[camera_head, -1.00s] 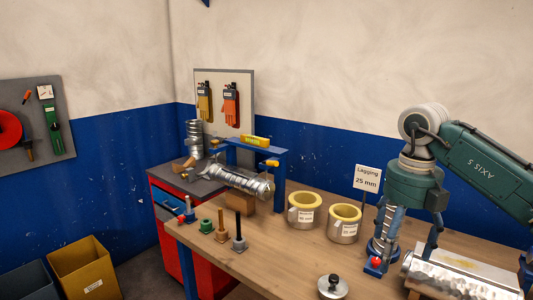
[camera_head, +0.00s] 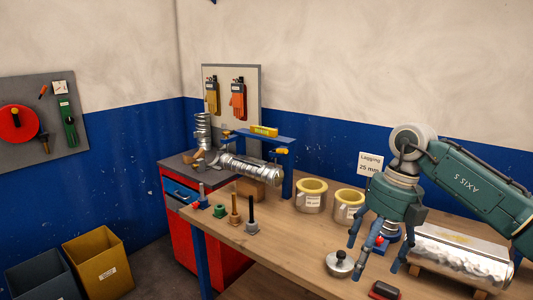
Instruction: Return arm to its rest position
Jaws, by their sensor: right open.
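My right gripper (camera_head: 378,258) hangs from my green arm at the right of the head view. Its dark teal fingers are spread, point down over the workbench (camera_head: 290,245) and hold nothing. A blue fixture with a red knob (camera_head: 379,241) shows between and behind the fingers, partly hidden. A silver spiral duct (camera_head: 250,168) lies tilted under a blue bench frame (camera_head: 268,137) on the left part of the bench. My left gripper is not in view.
Two yellow-rimmed cans (camera_head: 308,198) (camera_head: 347,208) stand left of my right arm, beside a "Lagging 25 mm" sign (camera_head: 370,163). A lidded metal pot (camera_head: 339,264) and a wrapped silver cylinder (camera_head: 465,256) lie close to the fingers. Several pegs (camera_head: 251,226) stand at the bench's left edge.

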